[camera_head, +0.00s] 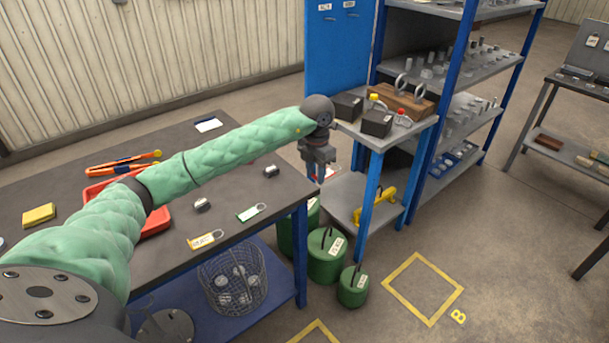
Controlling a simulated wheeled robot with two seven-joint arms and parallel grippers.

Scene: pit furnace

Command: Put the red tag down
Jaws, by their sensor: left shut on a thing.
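My left gripper (319,178) is shut and points down just past the right end of the dark workbench (235,160). A small red and white piece, the red tag (332,173), shows at its fingertips, mostly hidden behind them. A yellow tag (206,240) and a green tag (251,212), each with a wire loop, lie flat on the bench near its front edge. My right gripper is out of view.
Green weights (327,256) stand on the floor below the gripper. A grey side table (377,137) with dark boxes stands beside a blue shelf rack (440,120). A red tray (155,222), orange-handled tool (122,163) and small metal blocks occupy the bench.

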